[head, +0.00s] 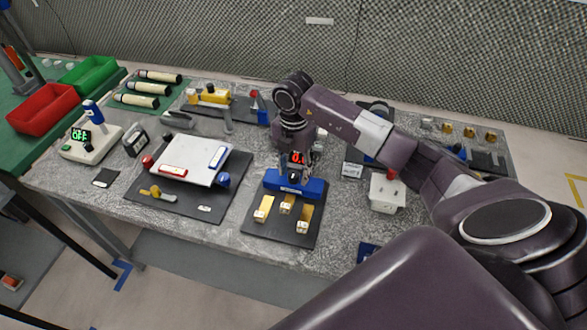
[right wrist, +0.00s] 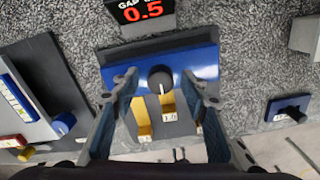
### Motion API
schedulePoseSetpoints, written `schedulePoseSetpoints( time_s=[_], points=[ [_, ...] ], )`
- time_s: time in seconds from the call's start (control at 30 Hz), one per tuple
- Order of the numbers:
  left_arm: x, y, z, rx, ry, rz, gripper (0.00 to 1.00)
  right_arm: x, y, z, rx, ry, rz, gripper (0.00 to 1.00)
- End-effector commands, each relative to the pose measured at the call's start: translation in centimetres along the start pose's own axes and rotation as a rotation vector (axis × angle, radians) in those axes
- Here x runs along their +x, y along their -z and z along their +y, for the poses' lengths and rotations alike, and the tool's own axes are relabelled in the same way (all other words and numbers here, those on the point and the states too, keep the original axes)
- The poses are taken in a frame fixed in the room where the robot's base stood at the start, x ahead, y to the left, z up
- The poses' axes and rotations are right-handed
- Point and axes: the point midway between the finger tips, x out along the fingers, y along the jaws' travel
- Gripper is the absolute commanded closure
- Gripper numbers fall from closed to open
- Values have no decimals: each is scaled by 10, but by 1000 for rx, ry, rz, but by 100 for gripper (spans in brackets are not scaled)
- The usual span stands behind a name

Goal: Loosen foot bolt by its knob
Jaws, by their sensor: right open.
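The black knob (right wrist: 160,79) with a white pointer line sits on a blue block (right wrist: 185,62), which I take to be the foot with its bolt. In the head view the blue block (head: 292,184) stands at the back of a dark plate. My right gripper (right wrist: 160,84) is open, its two fingers to either side of the knob in the right wrist view, and I cannot tell whether they touch it. My left gripper is not in view.
A gap display (right wrist: 143,12) reads 0.5 behind the block. Yellow labelled strips (head: 285,206) lie in front on the dark plate (head: 283,232). A white plate assembly (head: 190,160) stands left, and a white box with a red button (head: 387,194) right.

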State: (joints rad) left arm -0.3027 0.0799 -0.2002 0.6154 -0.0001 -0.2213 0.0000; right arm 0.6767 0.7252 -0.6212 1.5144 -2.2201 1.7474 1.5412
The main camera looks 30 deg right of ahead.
Motion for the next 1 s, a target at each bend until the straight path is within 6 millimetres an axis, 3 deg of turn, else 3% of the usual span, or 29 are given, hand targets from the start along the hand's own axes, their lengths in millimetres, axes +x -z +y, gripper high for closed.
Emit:
schedulePoseSetpoints(
  time_s=[0.17, 0.53, 1.0],
  points=[
    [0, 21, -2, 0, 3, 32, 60, 0, 0, 0, 0, 0, 0, 60],
    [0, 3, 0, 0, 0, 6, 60, 0, 0, 0, 0, 0, 0, 100],
    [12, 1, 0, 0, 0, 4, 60, 1, 0, 1, -125, -2, 0, 100]
  ],
)
